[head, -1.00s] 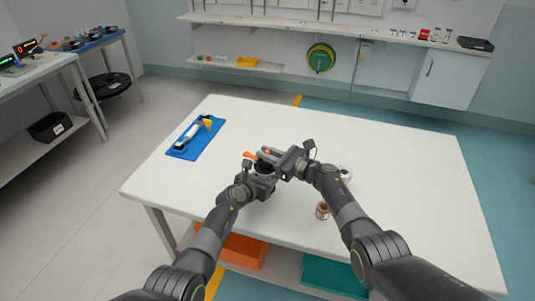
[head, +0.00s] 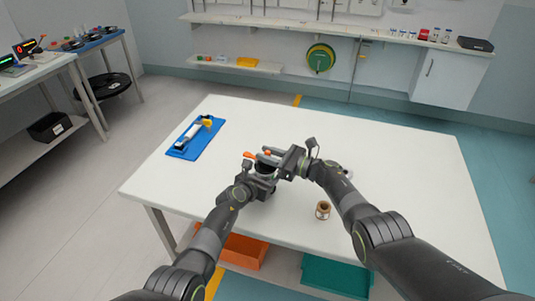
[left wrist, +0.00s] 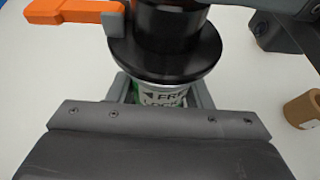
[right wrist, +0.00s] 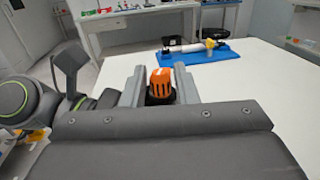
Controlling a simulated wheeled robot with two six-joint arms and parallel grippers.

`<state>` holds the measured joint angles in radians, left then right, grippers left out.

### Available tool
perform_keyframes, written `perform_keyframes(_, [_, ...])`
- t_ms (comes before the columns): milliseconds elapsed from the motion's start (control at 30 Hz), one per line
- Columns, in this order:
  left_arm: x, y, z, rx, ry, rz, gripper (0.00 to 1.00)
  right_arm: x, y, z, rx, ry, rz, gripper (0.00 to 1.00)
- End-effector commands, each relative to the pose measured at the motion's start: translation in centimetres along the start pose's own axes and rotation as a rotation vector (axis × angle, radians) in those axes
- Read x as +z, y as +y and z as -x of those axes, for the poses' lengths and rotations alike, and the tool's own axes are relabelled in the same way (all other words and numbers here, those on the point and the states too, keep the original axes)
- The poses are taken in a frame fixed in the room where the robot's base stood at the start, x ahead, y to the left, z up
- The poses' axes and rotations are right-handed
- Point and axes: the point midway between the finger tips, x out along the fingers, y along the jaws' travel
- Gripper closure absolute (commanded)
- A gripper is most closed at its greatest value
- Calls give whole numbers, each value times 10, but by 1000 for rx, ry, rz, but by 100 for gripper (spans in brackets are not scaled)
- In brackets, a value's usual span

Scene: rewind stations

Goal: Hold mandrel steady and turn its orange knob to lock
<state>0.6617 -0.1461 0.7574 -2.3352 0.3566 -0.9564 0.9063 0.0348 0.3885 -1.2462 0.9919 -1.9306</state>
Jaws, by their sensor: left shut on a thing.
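The mandrel is a dark flanged cylinder (left wrist: 165,50) with a white lettered sleeve below, seen close in the left wrist view. My left gripper (head: 264,172) is shut on that sleeve, and the mandrel stands upright in it above the table. An orange lever (left wrist: 75,14) sticks out to the left at its top. The ridged orange knob (right wrist: 162,82) shows in the right wrist view. My right gripper (right wrist: 160,72) is open, with a finger on each side of the knob and narrow gaps visible. Contact with the knob cannot be told.
The white table (head: 400,160) is mostly clear. A blue tray (head: 193,145) with a white-and-yellow tool lies at its back left. A small brown roll (head: 322,210) stands near the front edge. A white item is partly hidden behind my right arm. Orange and teal bins sit below.

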Motion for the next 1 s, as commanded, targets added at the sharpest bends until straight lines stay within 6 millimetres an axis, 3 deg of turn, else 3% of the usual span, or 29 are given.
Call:
perform_keyframes(567, [-1, 0, 0, 0, 1, 0, 84, 1, -1, 8, 0, -5, 2, 64])
perform_keyframes(767, [-1, 1, 0, 1, 1, 0, 84, 1, 0, 24, -2, -4, 3, 64])
perform_keyframes(1000, [-1, 1, 0, 1, 2, 0, 84, 0, -1, 58, -1, -1, 4, 64])
